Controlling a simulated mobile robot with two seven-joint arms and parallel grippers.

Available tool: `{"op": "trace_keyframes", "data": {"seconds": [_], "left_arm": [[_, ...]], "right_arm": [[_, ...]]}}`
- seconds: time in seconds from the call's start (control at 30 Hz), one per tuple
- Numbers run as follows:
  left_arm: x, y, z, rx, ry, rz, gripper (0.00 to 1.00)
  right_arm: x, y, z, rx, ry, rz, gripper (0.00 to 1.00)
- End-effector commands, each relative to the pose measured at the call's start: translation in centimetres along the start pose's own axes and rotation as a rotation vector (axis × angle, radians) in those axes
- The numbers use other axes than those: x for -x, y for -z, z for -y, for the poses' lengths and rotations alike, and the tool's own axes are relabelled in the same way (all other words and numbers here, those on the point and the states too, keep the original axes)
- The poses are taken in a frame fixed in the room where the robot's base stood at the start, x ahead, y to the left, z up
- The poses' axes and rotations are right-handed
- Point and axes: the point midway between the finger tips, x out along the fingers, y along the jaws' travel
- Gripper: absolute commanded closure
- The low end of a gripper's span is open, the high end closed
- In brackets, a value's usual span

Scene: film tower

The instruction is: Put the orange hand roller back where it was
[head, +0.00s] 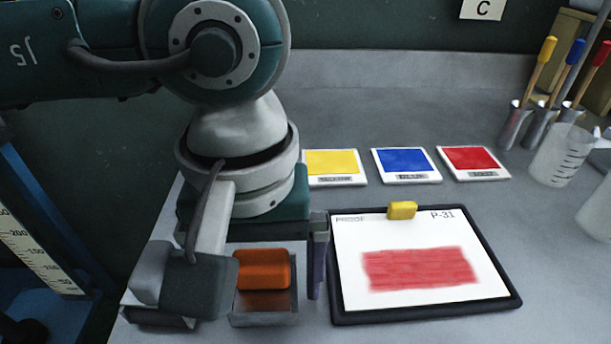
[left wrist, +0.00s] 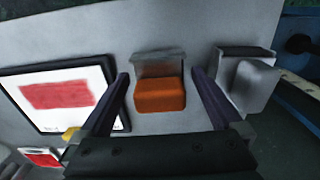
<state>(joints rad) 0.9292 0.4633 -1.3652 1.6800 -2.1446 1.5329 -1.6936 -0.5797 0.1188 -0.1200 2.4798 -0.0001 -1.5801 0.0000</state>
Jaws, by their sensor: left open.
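The orange hand roller (head: 263,268) sits at a small grey metal tray (head: 264,318), toward its back; I cannot tell whether it rests fully on the tray floor. In the left wrist view the roller (left wrist: 160,95) and the tray (left wrist: 158,58) lie between my two fingers. My left gripper (head: 266,285) is open above and around the roller, with visible gaps on both sides in the left wrist view (left wrist: 160,75). In the head view one finger shows right of the roller; the other is hidden behind my wrist. My right gripper is not in view.
A grey block (left wrist: 252,85) in a second holder is close on the other side. Yellow (head: 333,163), blue (head: 405,162) and red (head: 472,160) cards lie behind.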

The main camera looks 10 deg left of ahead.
Motion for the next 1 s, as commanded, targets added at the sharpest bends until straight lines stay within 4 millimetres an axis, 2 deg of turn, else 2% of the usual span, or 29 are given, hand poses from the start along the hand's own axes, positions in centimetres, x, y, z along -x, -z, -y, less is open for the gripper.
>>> {"op": "trace_keyframes", "data": {"seconds": [0.17,0.4,0.6,0.73,1.0], "left_arm": [[2.6,0.1,-0.1,-0.001,-0.004,-0.004,0.0],[8.1,0.1,-0.1,-0.001,-0.003,-0.005,0.0],[11.2,0.1,-0.1,-0.001,-0.002,-0.002,0.0],[12.1,0.0,0.0,0.0,-0.001,-0.001,0.0],[12.2,0.0,0.0,0.0,0.0,0.0,0.0]], "right_arm": [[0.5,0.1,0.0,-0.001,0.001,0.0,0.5],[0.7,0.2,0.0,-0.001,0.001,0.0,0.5],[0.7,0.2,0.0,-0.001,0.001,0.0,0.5],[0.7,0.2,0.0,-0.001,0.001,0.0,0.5],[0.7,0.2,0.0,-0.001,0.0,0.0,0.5]]}}
